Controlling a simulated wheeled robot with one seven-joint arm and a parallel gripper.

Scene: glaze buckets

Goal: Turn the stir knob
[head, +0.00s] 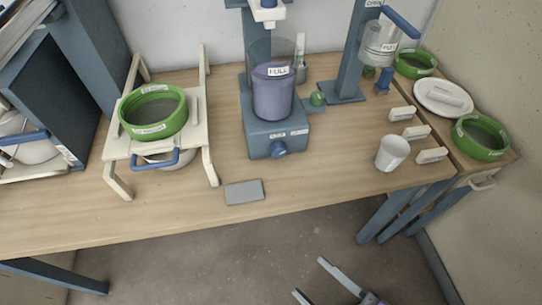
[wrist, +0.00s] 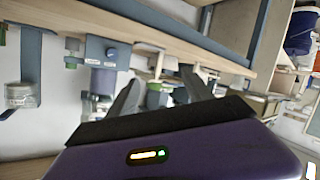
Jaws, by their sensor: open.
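The stir knob (head: 279,149) is a round blue knob on the front of the blue base (head: 262,128) under a purple-filled container (head: 273,95) labelled FULL. It also shows small in the wrist view (wrist: 111,52), where the scene appears upside down. My gripper (head: 309,276) is low in the head view, over the floor in front of the table, well apart from the knob. Its two fingers are spread with nothing between them. In the wrist view the fingers (wrist: 162,84) point towards the table area.
A white rack (head: 113,182) with a green sieve (head: 153,112) stands left of the base. A grey block (head: 244,192) lies near the table's front edge. A white cup (head: 392,153) and several labelled white blocks are at right. The table directly before the knob looks clear.

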